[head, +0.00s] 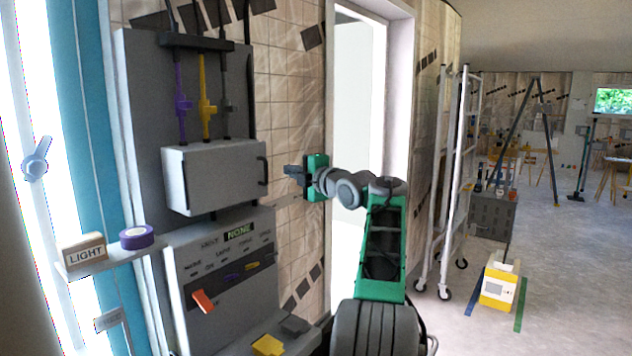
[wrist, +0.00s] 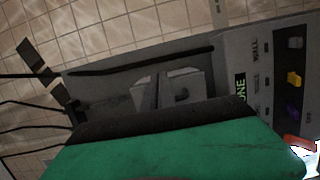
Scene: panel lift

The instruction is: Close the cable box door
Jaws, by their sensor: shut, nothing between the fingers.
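The cable box (head: 185,178) is a light grey box on the grey wall panel, below the purple, yellow and dark cable connectors. Its door (head: 222,180) faces me, with a dark handle (head: 262,170) at the right edge. The door looks close to the box front; I cannot tell whether a gap remains. My gripper (head: 288,170) is shut and empty, just right of the handle and apart from it in the head view. In the wrist view, my gripper (wrist: 158,92) covers part of the grey panel, and its green body hides the lower area.
Below the box is a control panel with a NONE display (head: 239,232) and an orange switch (head: 203,301). A shelf at left holds a LIGHT block (head: 82,249) and purple tape (head: 137,236). A doorway and a wheeled rack (head: 450,180) stand to the right.

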